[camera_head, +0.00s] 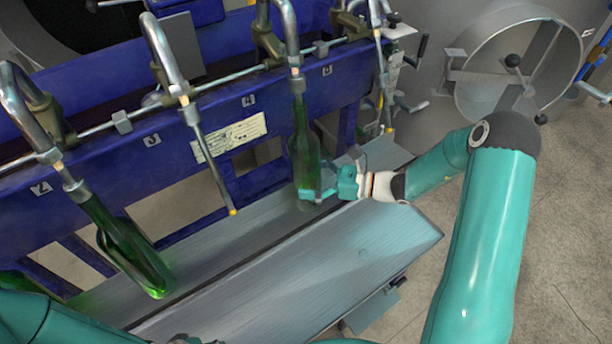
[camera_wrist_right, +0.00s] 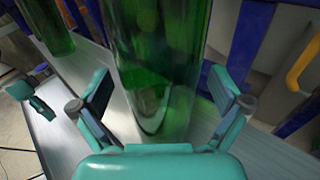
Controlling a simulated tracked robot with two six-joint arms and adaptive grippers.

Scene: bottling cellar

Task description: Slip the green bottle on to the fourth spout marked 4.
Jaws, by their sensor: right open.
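The green bottle (camera_head: 303,152) is upright at the spout beside the mark 4 (camera_head: 248,100). Its neck is around that spout's tube, and its base is low over the metal trough (camera_head: 340,240). My right gripper (camera_head: 328,193) is at the lower part of this bottle. In the right wrist view the bottle (camera_wrist_right: 155,60) stands between the spread fingers of the right gripper (camera_wrist_right: 160,108), with gaps on both sides. A teal part, seemingly my left gripper (camera_wrist_right: 32,100), shows small at the left of that view; its fingers are unclear.
Another green bottle (camera_head: 128,248) hangs tilted on the spout by the mark 2. The spout by the mark 3 (camera_head: 215,170) is empty, as is the one by the mark 5 (camera_head: 385,95). The blue frame (camera_head: 190,165) stands behind. The trough's front surface is clear.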

